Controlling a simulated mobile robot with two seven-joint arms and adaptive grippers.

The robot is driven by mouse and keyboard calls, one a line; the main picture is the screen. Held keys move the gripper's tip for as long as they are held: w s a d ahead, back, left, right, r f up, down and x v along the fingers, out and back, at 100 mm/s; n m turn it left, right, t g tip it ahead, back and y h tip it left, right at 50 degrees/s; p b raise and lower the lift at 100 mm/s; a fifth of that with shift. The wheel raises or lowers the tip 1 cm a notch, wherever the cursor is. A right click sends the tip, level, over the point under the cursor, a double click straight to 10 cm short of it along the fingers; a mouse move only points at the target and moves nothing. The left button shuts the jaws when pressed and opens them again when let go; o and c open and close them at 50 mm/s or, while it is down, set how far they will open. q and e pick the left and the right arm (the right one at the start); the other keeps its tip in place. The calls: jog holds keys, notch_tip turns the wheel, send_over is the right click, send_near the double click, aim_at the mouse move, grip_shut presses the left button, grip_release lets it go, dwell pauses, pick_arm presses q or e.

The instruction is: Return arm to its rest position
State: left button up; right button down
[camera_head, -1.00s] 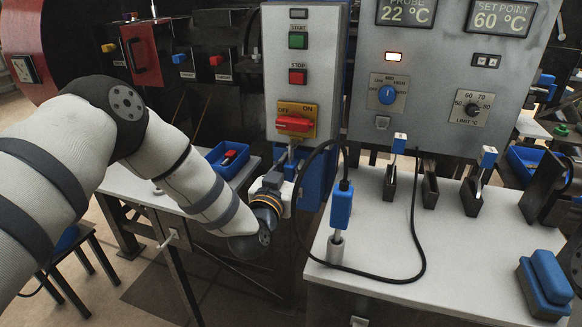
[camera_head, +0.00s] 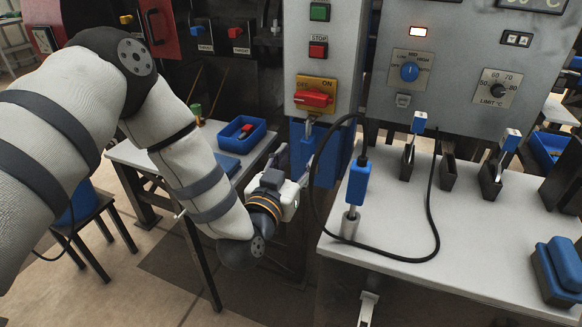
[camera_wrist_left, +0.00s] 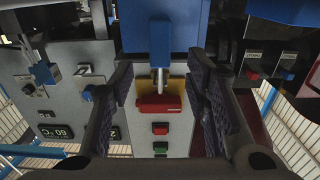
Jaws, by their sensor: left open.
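My left arm comes in from the left in the head view. Its gripper (camera_head: 295,150) is open and points up toward the cabinet below the red rotary switch (camera_head: 313,99) on its yellow OFF/ON plate. The wrist view shows the two dark fingers (camera_wrist_left: 160,68) spread apart. A blue block with a metal rod or shackle (camera_wrist_left: 160,38) and the red switch (camera_wrist_left: 160,104) show in the gap between them, upside down. I see nothing gripped. Whether a finger touches the blue block cannot be told. My right gripper is not in view.
A white bench (camera_head: 450,250) stands at right with a corded blue-handled probe (camera_head: 357,185) in a metal holder. Its black cable loops toward the cabinet. A side table (camera_head: 145,158) with a blue tray (camera_head: 241,135) lies behind my forearm. Open floor shows below the arm.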

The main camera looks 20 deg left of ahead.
pick_arm(q)
jog(key=s, duration=0.4)
jog(key=shift+s+a, duration=0.1)
jog(key=s+d+f+g+h, duration=0.1)
jog(key=s+f+g, duration=0.5)
jog(key=f, duration=0.4)
jog(key=s+f+g, duration=0.3)
jog(key=s+f, duration=0.5)
jog(key=f, duration=0.2)
jog(key=s+a+f+g, duration=0.2)
jog(key=s+g, duration=0.1)
jog(key=s, duration=0.6)
jog(key=s+a+f+g+y, duration=0.1)
jog(key=s+g, duration=0.3)
jog(key=s, duration=0.5)
jog(key=s+a+f+g, duration=0.3)
jog(key=s+g, duration=0.1)
jog(key=s, duration=0.6)
jog(key=shift+n+y, duration=0.3)
jog(key=shift+n, duration=0.1)
